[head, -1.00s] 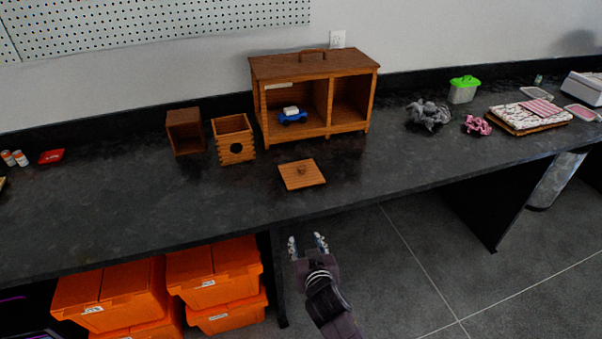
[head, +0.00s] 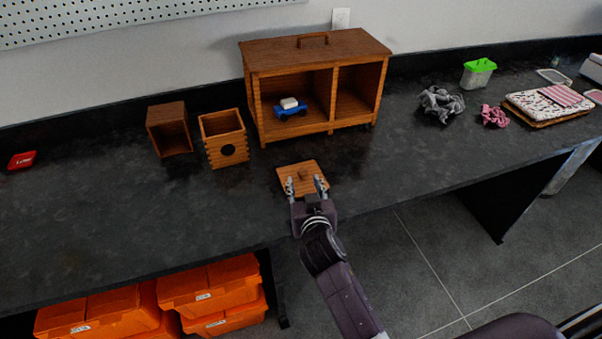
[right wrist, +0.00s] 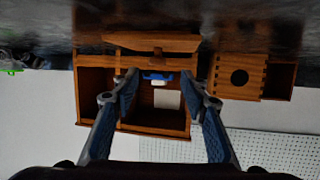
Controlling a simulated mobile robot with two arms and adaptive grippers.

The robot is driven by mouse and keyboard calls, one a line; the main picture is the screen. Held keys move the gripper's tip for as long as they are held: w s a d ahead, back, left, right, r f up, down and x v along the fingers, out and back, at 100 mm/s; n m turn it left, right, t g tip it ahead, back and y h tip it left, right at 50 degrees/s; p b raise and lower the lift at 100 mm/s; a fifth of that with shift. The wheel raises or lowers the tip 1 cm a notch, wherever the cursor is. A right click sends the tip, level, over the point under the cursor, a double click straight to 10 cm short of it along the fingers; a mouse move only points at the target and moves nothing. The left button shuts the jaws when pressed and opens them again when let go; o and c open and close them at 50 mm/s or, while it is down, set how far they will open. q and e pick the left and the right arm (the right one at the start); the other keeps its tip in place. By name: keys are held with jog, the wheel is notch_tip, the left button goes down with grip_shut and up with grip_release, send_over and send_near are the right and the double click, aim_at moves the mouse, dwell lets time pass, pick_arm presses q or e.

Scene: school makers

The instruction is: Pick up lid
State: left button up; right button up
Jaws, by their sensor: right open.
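The lid (head: 302,170) is a flat square of light striped wood with a small round knob. It lies on the dark counter in front of the wooden cabinet. My right gripper (head: 307,187) is open at the lid's near edge in the head view, its fingers overlapping the lid in the picture. In the right wrist view, which is upside down, the lid (right wrist: 150,41) and its knob show beyond and between the open fingers of the right gripper (right wrist: 158,98). Nothing is between the fingertips. My left gripper is not in view.
An open wooden box with a round hole (head: 224,139) and a darker box (head: 170,130) stand left of the two-compartment cabinet (head: 317,85), which holds a blue toy car (head: 290,109). Grey cloth (head: 440,104) lies to the right. Orange bins (head: 212,293) sit below the counter.

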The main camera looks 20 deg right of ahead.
aim_at(303, 174)
jog(key=shift+w+d+f, duration=0.2)
jog(key=shift+w, duration=0.5)
jog(key=x, duration=0.4)
jog(key=shift+s+d+f+p, duration=0.1)
jog(key=shift+d+f+p, duration=0.05)
jog(key=shift+f+p, duration=0.15)
jog(key=shift+w+f, duration=0.1)
jog(key=shift+w, duration=0.25)
jog(key=c, duration=0.6)
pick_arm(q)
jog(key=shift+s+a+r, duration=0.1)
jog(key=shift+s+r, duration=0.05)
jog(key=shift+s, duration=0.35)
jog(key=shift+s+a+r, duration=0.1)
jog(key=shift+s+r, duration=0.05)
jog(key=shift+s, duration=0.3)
pick_arm(e)
grip_shut()
